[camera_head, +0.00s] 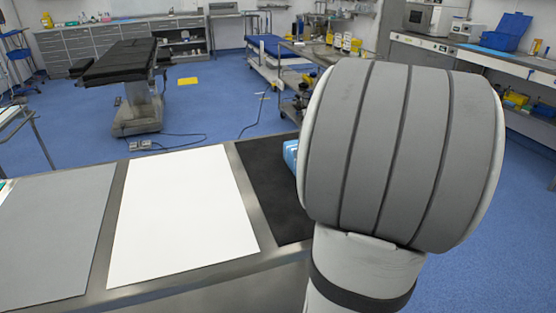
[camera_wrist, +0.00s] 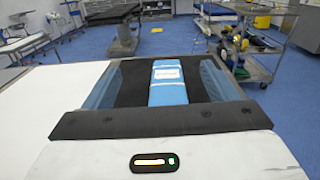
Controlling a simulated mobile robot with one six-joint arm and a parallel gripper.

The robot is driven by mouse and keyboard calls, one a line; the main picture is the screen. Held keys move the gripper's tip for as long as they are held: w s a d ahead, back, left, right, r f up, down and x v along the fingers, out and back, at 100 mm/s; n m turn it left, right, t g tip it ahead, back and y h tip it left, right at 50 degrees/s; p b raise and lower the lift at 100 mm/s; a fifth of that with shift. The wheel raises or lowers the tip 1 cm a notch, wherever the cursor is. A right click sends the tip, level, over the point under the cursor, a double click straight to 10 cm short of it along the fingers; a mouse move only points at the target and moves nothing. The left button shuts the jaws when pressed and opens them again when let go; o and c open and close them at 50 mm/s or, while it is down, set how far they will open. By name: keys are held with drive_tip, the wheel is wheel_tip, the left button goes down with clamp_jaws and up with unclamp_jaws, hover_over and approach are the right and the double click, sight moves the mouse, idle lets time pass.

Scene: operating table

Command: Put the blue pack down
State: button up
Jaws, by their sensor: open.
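The blue pack (camera_wrist: 168,92), with a white label, lies on the black mat (camera_wrist: 133,93) in the wrist view. In the head view only a small part of the pack (camera_head: 290,153) shows on the black mat (camera_head: 268,185); my arm hides the rest. My gripper (camera_wrist: 162,80) is open, with one bluish finger to the left of the pack and one to the right. Dark mat shows between each finger and the pack, so they look apart. The head view does not show the fingers.
Left of the black mat on the metal table lie a white mat (camera_head: 180,215) and a grey mat (camera_head: 55,235), both bare where seen. Beyond the table are an operating table (camera_head: 115,65), a blue bed (camera_head: 275,46) and a loaded cart (camera_wrist: 252,50).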

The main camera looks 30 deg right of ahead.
drive_tip(key=shift+m, duration=0.3)
drive_tip(key=f, duration=0.2)
drive_tip(key=f+b, duration=0.1)
drive_tip(key=f, duration=0.2)
drive_tip(key=f+b, duration=0.1)
drive_tip(key=f, duration=0.2)
drive_tip(key=shift+s+d+f, duration=0.1)
drive_tip(key=shift+d+f, duration=0.1)
drive_tip(key=shift+d, duration=0.1)
drive_tip(key=shift+r+p, duration=0.6)
drive_tip(key=shift+p, duration=0.3)
drive_tip(key=shift+w+d+f+p, duration=0.15)
drive_tip(key=shift+w+p, duration=0.35)
drive_tip(key=shift+p, duration=0.15)
drive_tip(key=shift+w+d+f+p, duration=0.1)
drive_tip(key=shift+w+f+p, duration=0.05)
drive_tip(key=shift+w+p, duration=0.4)
drive_tip(key=shift+w+p, duration=0.15)
drive_tip(key=shift+p, duration=0.35)
drive_tip(key=x, duration=0.5)
drive_tip(key=shift+f, duration=0.1)
drive_tip(key=shift+c, duration=0.3)
drive_tip(key=c, duration=1.3)
